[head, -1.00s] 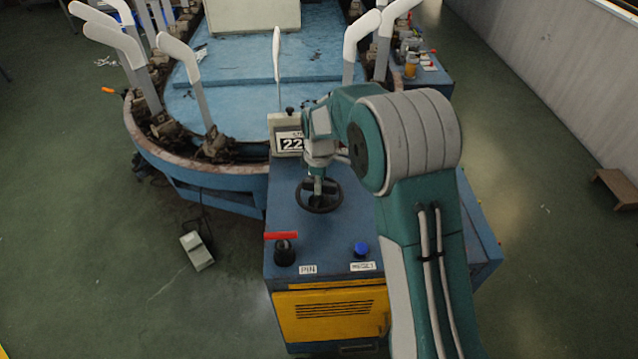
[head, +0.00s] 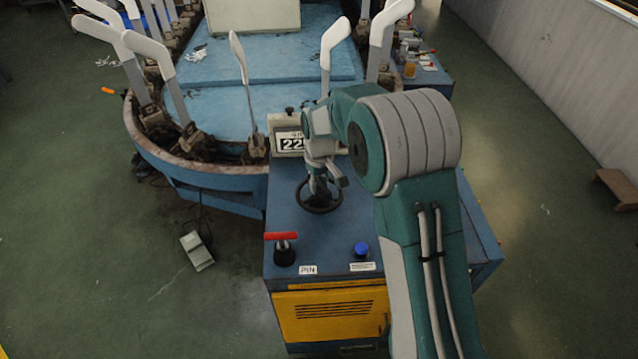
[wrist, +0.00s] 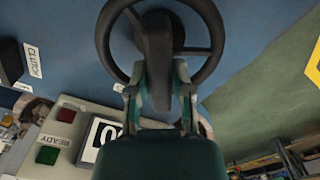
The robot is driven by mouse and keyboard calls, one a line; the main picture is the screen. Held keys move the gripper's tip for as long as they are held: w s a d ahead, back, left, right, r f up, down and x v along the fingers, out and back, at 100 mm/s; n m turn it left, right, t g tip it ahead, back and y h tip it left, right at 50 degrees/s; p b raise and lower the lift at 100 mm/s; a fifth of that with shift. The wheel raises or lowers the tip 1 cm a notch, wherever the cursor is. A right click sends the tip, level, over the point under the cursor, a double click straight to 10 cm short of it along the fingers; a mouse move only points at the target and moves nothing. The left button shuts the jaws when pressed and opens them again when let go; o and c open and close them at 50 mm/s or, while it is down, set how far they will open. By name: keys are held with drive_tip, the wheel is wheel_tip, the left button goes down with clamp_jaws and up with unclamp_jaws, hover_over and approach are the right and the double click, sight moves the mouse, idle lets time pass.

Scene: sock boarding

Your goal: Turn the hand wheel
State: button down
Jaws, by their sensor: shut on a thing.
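The black hand wheel (head: 335,208) lies flat on top of the blue machine cabinet, below the number display. It also shows in the wrist view (wrist: 103,36), with a dark hub or handle (wrist: 157,45) inside its rim. My gripper (head: 318,186) comes down onto the wheel from above. In the wrist view my gripper (wrist: 160,75) has its fingers on either side of the dark handle and is shut on it. The exact finger contact is partly hidden by the handle and the gripper body.
A red T-handle (head: 282,238) and a blue button (head: 361,249) sit on the cabinet top (head: 320,235). Behind stands a blue round carousel (head: 215,195) with several upright white boards (head: 240,62). Red and green buttons (wrist: 47,154) show in the wrist view.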

sight(319, 182)
idle(0.3)
drive_tip(key=c, duration=0.5)
unclamp_jaws()
drive_tip(key=shift+f, duration=0.1)
drive_tip(key=shift+r, duration=0.2)
wheel_tip(319, 182, up, 12)
drive_tip(key=shift+a+f, duration=0.1)
drive_tip(key=shift+f, duration=0.1)
